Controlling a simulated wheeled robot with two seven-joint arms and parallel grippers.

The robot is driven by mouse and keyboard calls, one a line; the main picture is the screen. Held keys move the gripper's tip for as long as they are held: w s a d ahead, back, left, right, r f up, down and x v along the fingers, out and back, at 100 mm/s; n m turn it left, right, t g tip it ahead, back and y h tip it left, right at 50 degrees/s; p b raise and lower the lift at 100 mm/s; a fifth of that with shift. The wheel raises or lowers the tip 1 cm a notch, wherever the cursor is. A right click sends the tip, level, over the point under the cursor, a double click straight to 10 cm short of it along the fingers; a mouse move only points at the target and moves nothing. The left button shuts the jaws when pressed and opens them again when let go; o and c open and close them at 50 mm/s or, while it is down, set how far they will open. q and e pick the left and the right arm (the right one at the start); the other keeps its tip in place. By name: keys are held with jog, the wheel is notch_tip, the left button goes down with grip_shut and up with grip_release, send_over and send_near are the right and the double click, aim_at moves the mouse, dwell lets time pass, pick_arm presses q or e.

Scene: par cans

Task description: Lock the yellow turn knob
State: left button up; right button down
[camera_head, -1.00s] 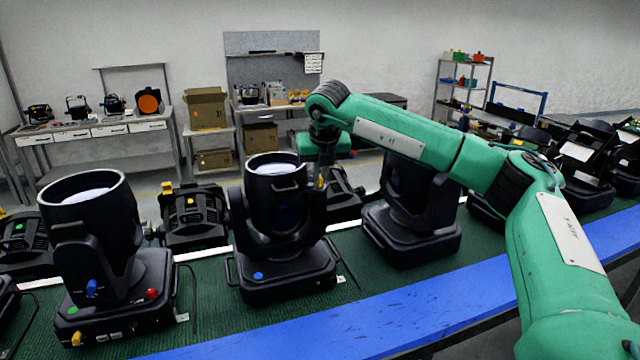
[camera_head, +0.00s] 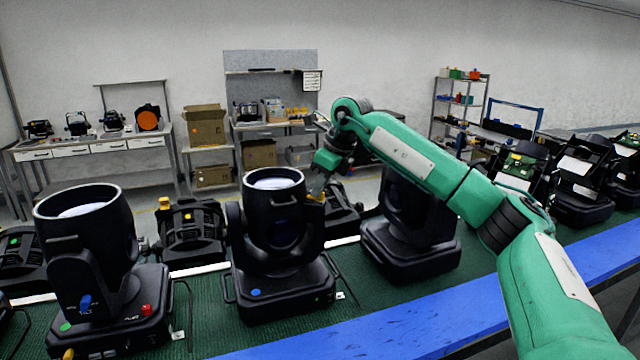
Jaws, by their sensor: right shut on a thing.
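The middle black par can (camera_head: 276,225) stands upright on the green belt, its open lens end facing up. A small yellow turn knob (camera_head: 316,198) shows at the upper right side of its head, mostly covered by my fingers. My right gripper (camera_head: 317,189) reaches down and to the left from the tilted green wrist and is shut on this knob. The knob's exact angle is too small and hidden to tell. My left gripper is not in view.
Another par can (camera_head: 90,240) with a blue knob (camera_head: 85,302) stands at the left. A further one (camera_head: 408,230) stands close on the right, behind my arm. A blue rail (camera_head: 440,312) runs along the belt's near edge. Shelves and a bench line the back wall.

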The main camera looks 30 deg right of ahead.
jog(key=shift+n+y+p, duration=0.4)
jog(key=shift+n, duration=0.7)
jog(key=shift+g, duration=0.3)
jog(key=c, duration=1.5)
grip_release()
jog(key=shift+c, duration=0.2)
jog(key=shift+d+r, duration=0.1)
jog(key=shift+r, duration=0.05)
jog(key=shift+s+d+r, duration=0.1)
jog(key=shift+r, duration=0.25)
jog(key=b+v, duration=0.3)
jog(key=v, duration=1)
jog(key=shift+s+f, duration=0.1)
jog(key=shift+f, duration=0.1)
